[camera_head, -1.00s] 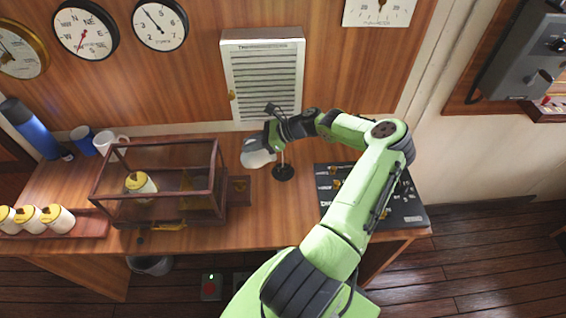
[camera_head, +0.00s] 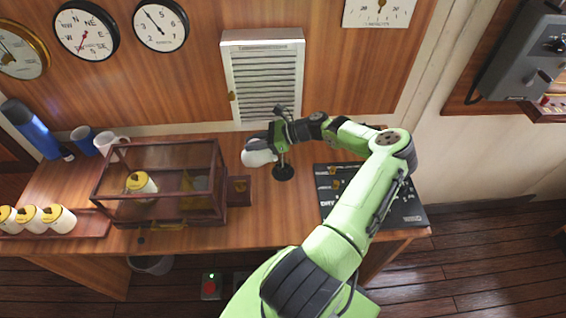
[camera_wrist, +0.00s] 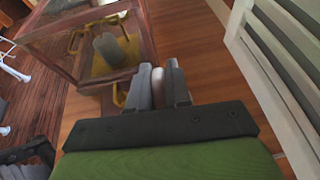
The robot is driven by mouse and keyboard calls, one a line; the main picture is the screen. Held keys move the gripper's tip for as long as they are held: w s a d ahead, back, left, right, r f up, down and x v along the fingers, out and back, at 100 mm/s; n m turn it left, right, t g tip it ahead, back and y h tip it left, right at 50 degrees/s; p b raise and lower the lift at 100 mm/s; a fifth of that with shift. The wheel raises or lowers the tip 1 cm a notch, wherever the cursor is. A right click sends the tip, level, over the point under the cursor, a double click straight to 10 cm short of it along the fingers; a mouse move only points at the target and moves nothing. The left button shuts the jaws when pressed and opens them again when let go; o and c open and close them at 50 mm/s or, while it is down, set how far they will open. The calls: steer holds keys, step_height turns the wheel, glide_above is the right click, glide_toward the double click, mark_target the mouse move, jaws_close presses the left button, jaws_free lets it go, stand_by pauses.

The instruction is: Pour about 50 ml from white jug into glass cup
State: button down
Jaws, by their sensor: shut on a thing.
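The white jug (camera_head: 259,157) is held above the wooden desk, just right of the glass-sided case. My gripper (camera_head: 270,138) is shut on it from the far right side. In the wrist view, a narrow pale strip of the jug (camera_wrist: 158,87) shows between the two grey fingers of my gripper (camera_wrist: 159,72). Most of the jug is hidden there. The jug's exact tilt and its contents cannot be made out. I cannot pick out the glass cup for sure in either view.
A louvred vent (camera_head: 265,78) is behind.

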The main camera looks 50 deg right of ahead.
mark_target(245, 152)
steer(key=shift+s+d+r+t+y, duration=0.7)
steer(key=shift+s+t, duration=0.2)
steer(key=shift+t, duration=0.1)
stand_by(2.0)
steer(key=w+a+f+g+h, duration=0.2)
steer(key=w+g, duration=0.1)
steer(key=shift+a+f+b, duration=0.15)
steer(key=shift+b, duration=0.2)
steer(key=shift+w+a+r+g+h, duration=0.2)
steer(key=shift+r+g+h, duration=0.05)
steer(key=shift+g+h, duration=0.3)
steer(key=shift+a+g+h+p, duration=0.1)
steer(key=shift+g+h+p, duration=0.15)
steer(key=shift+g+p, duration=0.3)
steer(key=shift+w+a+f+g+h+p, duration=0.25)
steer(key=shift+w+f+p, duration=0.2)
steer(key=shift+p, duration=0.25)
steer(key=shift+f, duration=0.1)
steer(key=shift+s+d, duration=0.1)
